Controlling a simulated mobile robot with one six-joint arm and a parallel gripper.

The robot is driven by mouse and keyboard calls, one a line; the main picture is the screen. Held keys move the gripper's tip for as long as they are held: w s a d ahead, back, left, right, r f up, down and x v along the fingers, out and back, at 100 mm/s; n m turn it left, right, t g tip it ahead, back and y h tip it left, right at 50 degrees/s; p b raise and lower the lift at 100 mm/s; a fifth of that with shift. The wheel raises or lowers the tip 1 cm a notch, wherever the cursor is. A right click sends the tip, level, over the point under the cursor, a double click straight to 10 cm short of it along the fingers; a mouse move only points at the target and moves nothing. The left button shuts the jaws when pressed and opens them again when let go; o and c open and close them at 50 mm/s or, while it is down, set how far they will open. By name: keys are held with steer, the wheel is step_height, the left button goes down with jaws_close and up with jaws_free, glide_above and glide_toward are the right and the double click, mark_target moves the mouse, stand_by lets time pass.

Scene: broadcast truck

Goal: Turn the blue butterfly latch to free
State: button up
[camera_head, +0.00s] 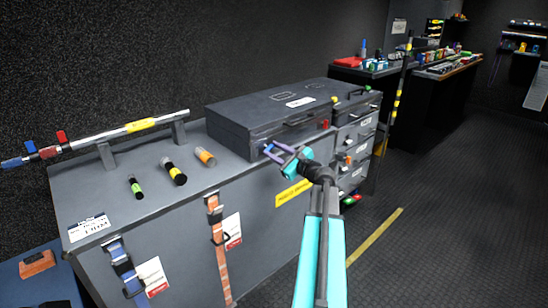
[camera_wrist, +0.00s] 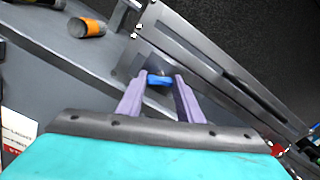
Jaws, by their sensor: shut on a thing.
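The blue butterfly latch (camera_wrist: 160,80) sits on the front face of the dark grey case (camera_head: 259,118). In the wrist view it lies between the two purple fingertips of my gripper (camera_wrist: 162,79), which is shut on it. In the head view my gripper (camera_head: 275,152) reaches the case's front left part, and the latch there is mostly hidden by the fingers. The latch's exact turn angle is hard to tell. A red latch (camera_head: 325,124) shows farther right on the same front face.
The case stands on a grey cabinet top (camera_head: 120,210). Left of it lie an orange-banded cylinder (camera_head: 205,157), a yellow-banded one (camera_head: 173,172) and a green-banded one (camera_head: 135,186). A pole with a yellow band (camera_head: 140,125) rests on brackets behind. Drawers (camera_head: 352,155) stand at right; the floor there is open.

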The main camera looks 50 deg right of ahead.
steer(key=n+b, duration=1)
steer(key=n, duration=0.1)
steer(key=shift+a+f+n+b, duration=0.1)
steer(key=shift+f+n+b, duration=0.1)
steer(key=shift+n+b, duration=0.15)
steer(key=o, duration=1.1)
steer(key=s, duration=0.4)
steer(key=s+p, duration=0.1)
steer(key=s, duration=0.4)
steer(key=s+a+p, duration=0.1)
steer(key=s, duration=0.3)
steer(key=shift+s, duration=0.35)
